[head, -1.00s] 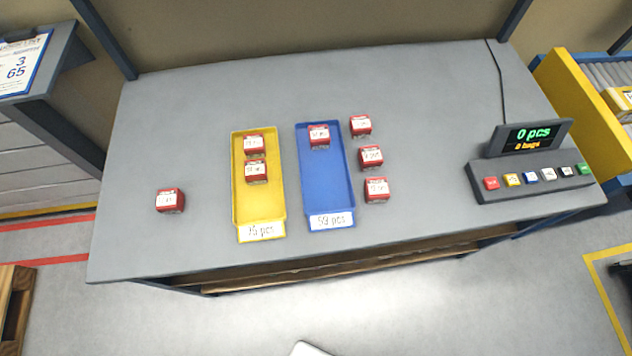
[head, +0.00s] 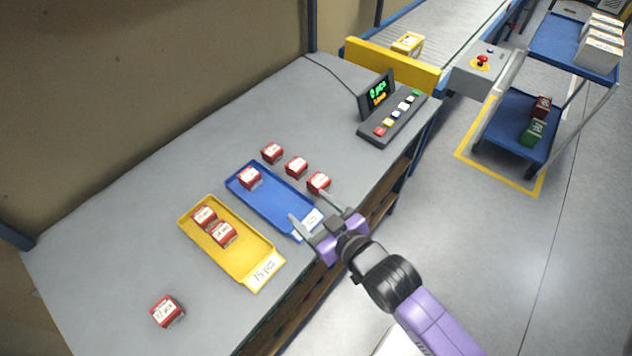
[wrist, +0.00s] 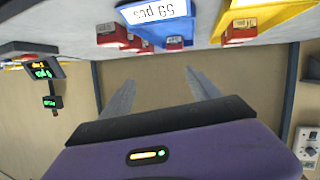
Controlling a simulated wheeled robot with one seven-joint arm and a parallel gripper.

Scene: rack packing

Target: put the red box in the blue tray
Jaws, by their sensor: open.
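The blue tray (head: 262,205) lies on the grey table with one red box (head: 249,178) in its far end. Three more red boxes, a far one (head: 272,153), a middle one (head: 296,167) and a near one (head: 318,183), stand in a row to the right of the tray. My gripper (head: 312,211) is open and empty near the tray's labelled front end, by the table's front edge. In the wrist view the blue tray (wrist: 181,23) and several red boxes (wrist: 112,36) appear upside down beyond the open fingers.
A yellow tray (head: 250,251) with two red boxes lies left of the blue tray. Another red box (head: 167,312) stands alone at the near left. A button panel with a display (head: 378,94) stands at the table's far right. The table behind the trays is clear.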

